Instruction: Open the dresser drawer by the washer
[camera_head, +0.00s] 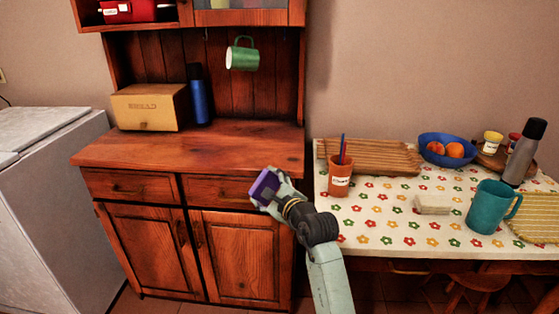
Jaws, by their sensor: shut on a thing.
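The brown wooden dresser (197,153) stands beside a white appliance (45,170) at the left, which looks like the washer. Its left drawer (105,186), on the appliance's side, is closed and has a dark handle in its middle. Its right drawer (205,190) also looks closed; its right end is partly hidden behind my gripper. My gripper (268,192) is in front of the right drawer's right end, well to the right of the left drawer. It is shut on a small purple block-like object (263,186).
A cream bread box (148,108) and a blue bottle (199,103) stand on the dresser top. A green mug (242,55) hangs above. Two cupboard doors are closed below. A table (390,238) with a cup, mug, boards and fruit bowl is at the right.

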